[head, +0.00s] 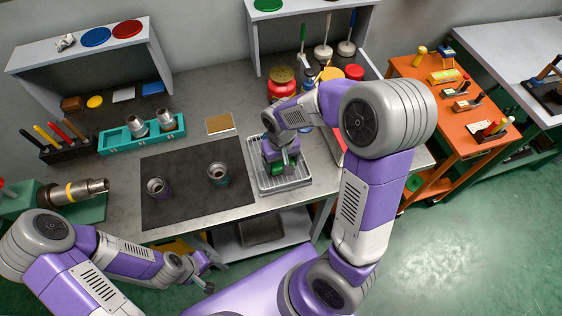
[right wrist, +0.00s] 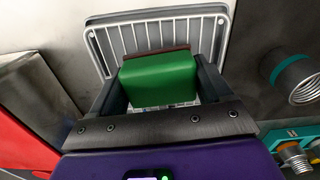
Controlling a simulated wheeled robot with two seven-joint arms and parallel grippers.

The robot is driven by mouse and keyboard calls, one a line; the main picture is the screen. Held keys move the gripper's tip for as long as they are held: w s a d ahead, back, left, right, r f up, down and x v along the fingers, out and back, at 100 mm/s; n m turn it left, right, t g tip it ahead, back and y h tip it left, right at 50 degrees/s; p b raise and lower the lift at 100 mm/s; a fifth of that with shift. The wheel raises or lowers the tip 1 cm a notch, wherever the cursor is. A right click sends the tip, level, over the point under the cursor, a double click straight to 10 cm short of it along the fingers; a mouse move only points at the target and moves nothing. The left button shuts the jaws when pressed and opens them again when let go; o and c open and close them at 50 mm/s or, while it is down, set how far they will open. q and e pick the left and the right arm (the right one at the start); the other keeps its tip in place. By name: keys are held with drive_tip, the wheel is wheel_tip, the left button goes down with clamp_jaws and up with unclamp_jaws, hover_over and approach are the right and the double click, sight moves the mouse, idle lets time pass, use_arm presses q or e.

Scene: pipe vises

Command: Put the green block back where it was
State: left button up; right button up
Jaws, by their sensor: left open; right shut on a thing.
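The green block (right wrist: 160,80) is between the fingers of my right gripper (right wrist: 158,85) in the right wrist view. The gripper is shut on it. In the head view, the block (head: 278,168) shows below my right gripper (head: 280,163), over the grey wire rack tray (head: 296,183). The tray's rim (right wrist: 226,15) also shows behind the block in the right wrist view. I cannot tell whether the block touches the rack. A brown edge shows beside the block's far side. My left gripper (head: 207,272) is open and empty, low in front of the bench.
A dark mat (head: 190,160) with two metal pipe fittings (head: 218,173) lies left of the tray. A teal holder (head: 115,142) with fittings stands behind it. Red and yellow jars (head: 282,90) stand behind the tray. An orange table (head: 400,70) is at the right.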

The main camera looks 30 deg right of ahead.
drive_tip(key=shift+f+b, duration=0.35)
drive_tip(key=shift+f, duration=0.1)
drive_tip(key=shift+s+f, duration=0.15)
drive_tip(key=o, duration=1)
drive_tip(key=shift+c, duration=0.2)
drive_tip(key=shift+o, duration=1.4)
drive_tip(key=shift+a, duration=0.2)
drive_tip(key=shift+f, duration=0.1)
drive_tip(key=shift+s+d, duration=0.1)
drive_tip(key=shift+d, duration=0.05)
drive_tip(key=shift+r, duration=0.3)
wheel_tip(320, 180, up, 8)
drive_tip(key=shift+s+p, duration=0.15)
drive_tip(key=shift+p, duration=1.1)
